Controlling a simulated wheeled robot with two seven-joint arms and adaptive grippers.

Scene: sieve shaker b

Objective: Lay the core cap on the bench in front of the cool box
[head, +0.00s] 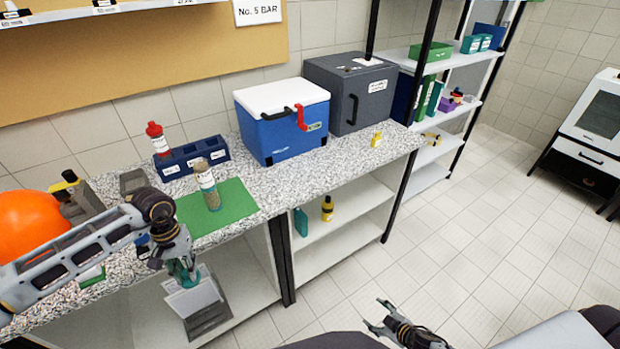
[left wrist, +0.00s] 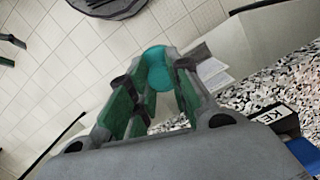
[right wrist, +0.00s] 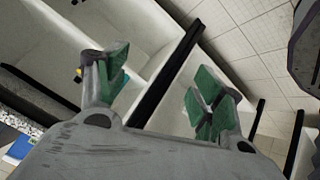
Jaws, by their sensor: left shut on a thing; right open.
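The blue cool box (head: 283,135) with a white lid and a red latch stands on the speckled bench (head: 340,165). My left gripper (head: 186,272) is in front of the bench's front edge, left of the cool box and lower than the bench top. It is shut on a round teal piece, likely the core cap (left wrist: 157,68), which shows between the fingertips in the left wrist view. The fingers partly hide it. My right gripper (head: 378,318) is open and empty, away from the bench over the floor; its spread fingers show in the right wrist view (right wrist: 160,95).
A sample tube (head: 207,187) stands upright on a green mat (head: 238,207). A blue rack (head: 195,158) with a red-capped bottle is behind it. A dark grey box (head: 352,92) is right of the cool box, and a small yellow item (head: 377,138) lies in front of it. Bench before the cool box is clear.

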